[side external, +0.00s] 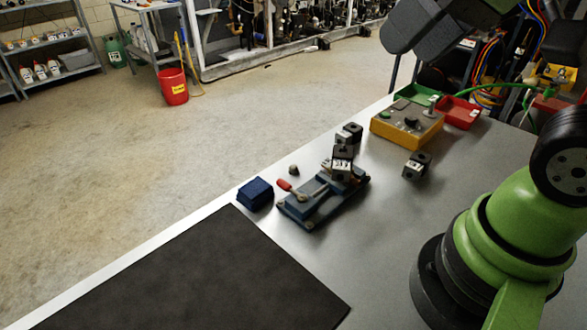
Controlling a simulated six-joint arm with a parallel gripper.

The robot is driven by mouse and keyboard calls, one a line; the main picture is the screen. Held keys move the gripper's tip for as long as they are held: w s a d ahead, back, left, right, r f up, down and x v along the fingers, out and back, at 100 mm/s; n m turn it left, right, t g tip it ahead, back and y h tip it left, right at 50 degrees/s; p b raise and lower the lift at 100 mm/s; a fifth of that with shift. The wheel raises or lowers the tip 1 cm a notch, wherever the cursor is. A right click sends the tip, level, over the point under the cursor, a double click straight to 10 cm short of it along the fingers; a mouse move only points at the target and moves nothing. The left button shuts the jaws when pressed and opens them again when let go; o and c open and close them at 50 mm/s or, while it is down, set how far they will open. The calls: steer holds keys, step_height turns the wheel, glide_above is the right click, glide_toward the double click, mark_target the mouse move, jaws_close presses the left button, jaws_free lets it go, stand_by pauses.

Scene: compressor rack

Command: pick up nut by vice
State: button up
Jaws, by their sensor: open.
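The vice (303,208) is a blue-grey block with a red-handled lever, lying on the grey table. A small dark rounded piece (293,170) sits on the table just behind the red handle, apart from the vice; it may be the nut, but it is too small to be sure. A dark block with a light face (342,158) stands at the vice's far right end. The end of my arm is high at the top right, where a dark grey part is cut by the picture edge. I cannot make out my gripper's fingers.
A blue block (255,194) is left of the vice. Dark blocks stand behind (350,134) and right (416,166) of it. A yellow control box (405,128), green tray (418,94) and red tray (462,113) are at the back. A black mat (200,280) covers the front.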

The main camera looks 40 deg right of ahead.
steer(key=w+d+f+n+g, duration=0.1)
steer(key=w+f+n+g, duration=0.1)
steer(key=w, duration=0.7)
steer(key=n+g+h, duration=0.2)
steer(key=n+g, duration=0.2)
steer(key=n, duration=0.1)
glide_above(295, 166)
step_height(295, 166, down, 24)
steer(key=shift+r, duration=0.15)
steer(key=shift+w+f, duration=0.2)
steer(key=shift+f, duration=2.85)
jaws_close()
